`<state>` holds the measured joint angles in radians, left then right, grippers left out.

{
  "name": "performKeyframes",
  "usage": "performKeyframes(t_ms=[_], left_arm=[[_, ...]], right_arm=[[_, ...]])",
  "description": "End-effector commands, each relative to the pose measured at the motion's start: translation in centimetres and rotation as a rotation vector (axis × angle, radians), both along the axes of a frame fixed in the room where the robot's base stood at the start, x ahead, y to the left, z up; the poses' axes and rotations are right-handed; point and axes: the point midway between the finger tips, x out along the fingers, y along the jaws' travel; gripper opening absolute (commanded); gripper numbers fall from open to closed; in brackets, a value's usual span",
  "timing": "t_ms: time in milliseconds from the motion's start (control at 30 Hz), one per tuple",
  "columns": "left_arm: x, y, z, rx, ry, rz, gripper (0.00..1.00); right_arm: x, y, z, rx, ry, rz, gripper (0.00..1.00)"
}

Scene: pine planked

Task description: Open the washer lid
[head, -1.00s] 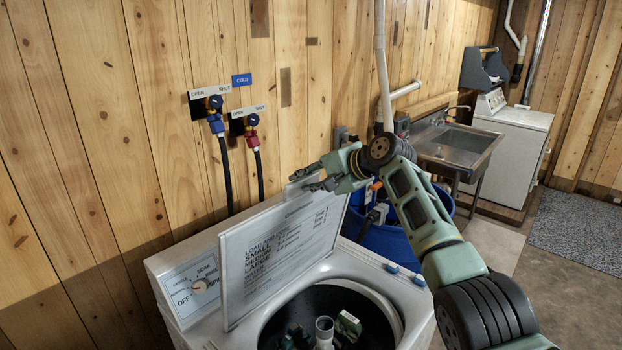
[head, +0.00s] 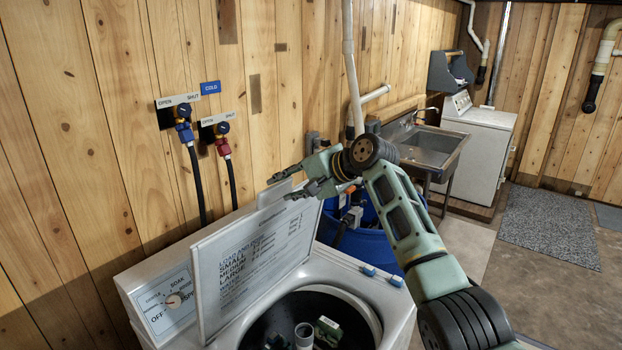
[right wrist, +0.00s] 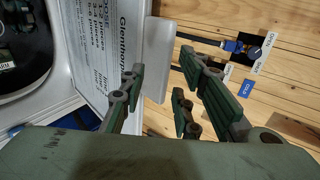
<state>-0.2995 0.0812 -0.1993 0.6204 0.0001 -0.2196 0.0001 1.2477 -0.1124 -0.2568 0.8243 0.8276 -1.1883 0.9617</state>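The washer lid (head: 255,262) stands raised and upright on the white top-loading washer (head: 375,288), its printed load-size text facing the tub. The tub is uncovered and shows a grey centre post (head: 304,336). My right gripper (head: 296,183) is at the lid's upper edge, close to a pale tab (head: 274,192). In the right wrist view the fingers (right wrist: 172,100) are spread apart, with the lid (right wrist: 105,50) and its tab close by on the left; I see no clear grip on it. My left gripper is not in view.
A control panel with a dial (head: 174,301) is at the washer's left. Red and blue valves (head: 222,140) with hoses are on the plank wall. A blue tub (head: 365,240) stands behind the washer, with a sink (head: 430,148) and white dryer (head: 485,140) beyond.

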Motion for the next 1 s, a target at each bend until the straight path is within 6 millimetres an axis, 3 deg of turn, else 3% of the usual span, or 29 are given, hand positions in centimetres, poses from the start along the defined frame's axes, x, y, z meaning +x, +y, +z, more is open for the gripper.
performKeyframes(t_ms=[400, 1000], left_arm=[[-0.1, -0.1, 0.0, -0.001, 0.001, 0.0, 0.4], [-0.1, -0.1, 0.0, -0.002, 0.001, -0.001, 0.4]], right_arm=[[-3.5, -4.9, 3.5, -0.002, 0.002, 0.0, 0.3], [-4.3, -5.9, 4.1, -0.003, 0.004, 0.002, 0.3]])
